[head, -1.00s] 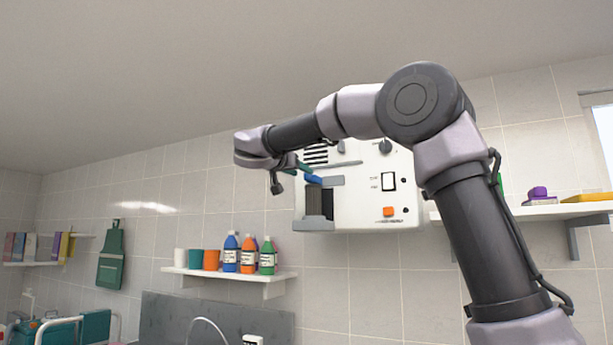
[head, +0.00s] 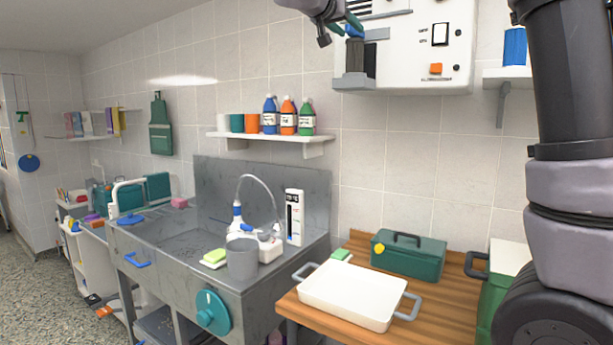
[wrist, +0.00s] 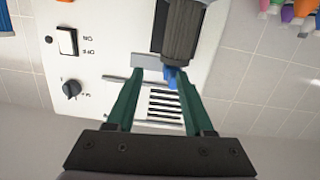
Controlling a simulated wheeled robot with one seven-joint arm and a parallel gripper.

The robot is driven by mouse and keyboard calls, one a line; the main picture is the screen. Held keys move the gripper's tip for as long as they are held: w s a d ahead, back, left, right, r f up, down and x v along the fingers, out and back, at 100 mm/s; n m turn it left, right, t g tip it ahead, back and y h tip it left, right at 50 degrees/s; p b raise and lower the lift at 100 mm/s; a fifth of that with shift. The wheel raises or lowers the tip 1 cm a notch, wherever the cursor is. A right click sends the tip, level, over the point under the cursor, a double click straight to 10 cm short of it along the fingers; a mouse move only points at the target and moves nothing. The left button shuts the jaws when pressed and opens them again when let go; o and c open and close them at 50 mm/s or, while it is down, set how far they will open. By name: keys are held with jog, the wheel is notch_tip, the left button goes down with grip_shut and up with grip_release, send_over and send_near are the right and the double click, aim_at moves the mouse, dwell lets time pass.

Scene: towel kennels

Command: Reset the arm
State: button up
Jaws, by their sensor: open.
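My gripper (head: 350,22) is at the top edge of the head view, in front of the white wall machine (head: 450,60), and only its end shows there. In the wrist view its two green fingers (wrist: 160,72) stand apart, open, pointing at the machine's white front (wrist: 110,25). A blue piece (wrist: 172,78) with a dark cylindrical part (wrist: 182,32) above it shows at the right fingertip; I cannot tell whether they touch. The blue piece also shows beside the gripper in the head view (head: 354,32).
A wall shelf (head: 270,137) with bottles and cups hangs left of the machine. Below are a steel sink (head: 180,240) and a wooden counter (head: 350,265) with a white tray (head: 350,297) and green toolbox (head: 408,256). Another shelf (head: 508,72) is at the right.

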jog(key=s+d+f+n+g+y, duration=0.2)
jog(key=s+d+f+g+y, duration=0.3)
jog(key=s+d+f, duration=0.8)
jog(key=s+f+g+y, duration=0.1)
jog(key=s+f+y, duration=0.5)
jog(key=s+f, duration=0.9)
notch_tip(320, 180, down, 2)
jog(key=shift+s+f+g, duration=0.1)
jog(key=shift+s+g, duration=0.2)
jog(key=shift+g, duration=0.1)
jog(key=shift+c, duration=0.3)
